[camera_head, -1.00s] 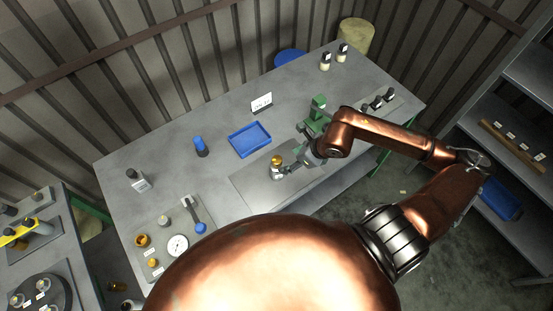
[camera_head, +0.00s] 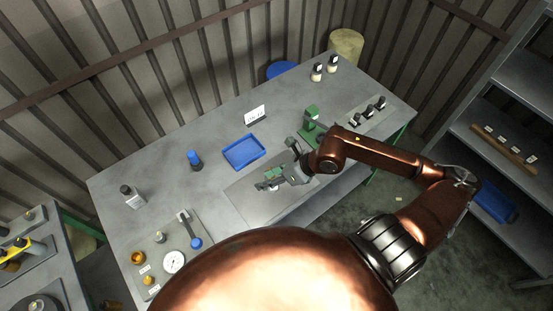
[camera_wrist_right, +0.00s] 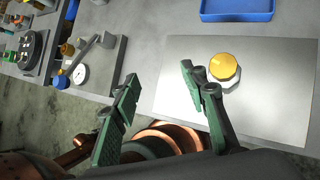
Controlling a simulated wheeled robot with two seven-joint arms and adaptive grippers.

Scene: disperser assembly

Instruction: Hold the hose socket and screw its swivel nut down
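A brass-coloured faceted nut (camera_wrist_right: 223,67) stands on a pale round body on the grey mat (camera_wrist_right: 265,110), seen in the right wrist view. I cannot tell more of the hose socket below it. My right gripper (camera_wrist_right: 162,80) is open, its green-padded fingers well apart with nothing between them. The nut lies beyond and to the right of the right-hand finger in that view, apart from the pads. In the head view the right gripper (camera_head: 271,181) is over the mat and the nut does not show, seemingly hidden by it. My left gripper is not in view.
A blue tray (camera_head: 244,153) lies behind the mat. A green fixture (camera_head: 311,124) stands close to my right wrist. A blue-capped bottle (camera_head: 195,160), a grey bottle (camera_head: 131,196) and a board with a dial (camera_head: 174,262) are at the left.

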